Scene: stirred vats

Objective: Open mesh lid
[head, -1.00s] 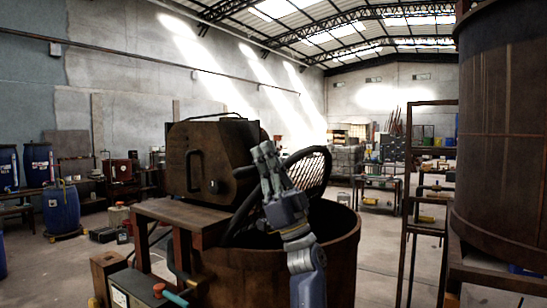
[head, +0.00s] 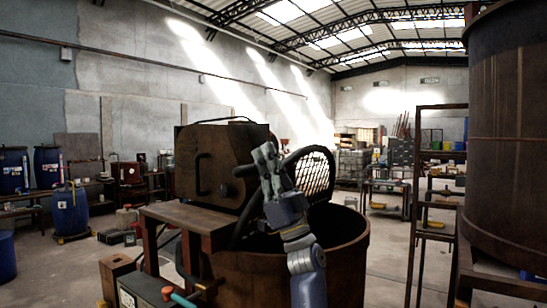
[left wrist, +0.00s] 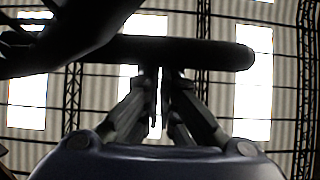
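The mesh lid (head: 318,172) is a dark round grille with a thick rim. It stands raised and steeply tilted above the open mouth of the rusty brown vat (head: 335,262). My left gripper (head: 266,150) is in front of the lid's left side, its fingers close together and pointing up. In the left wrist view a thick dark bar, probably the lid's rim (left wrist: 215,53), crosses at the fingertips (left wrist: 160,75). The fingers look shut with a thin gap, not around the bar. Whether they touch it is unclear. My right gripper is not in view.
A rusty boxy housing (head: 215,165) with a handle stands behind the vat's left side on a brown support (head: 190,217). A large tank (head: 515,150) and a metal rack (head: 425,200) stand at the right. Blue drums (head: 70,212) are at the left.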

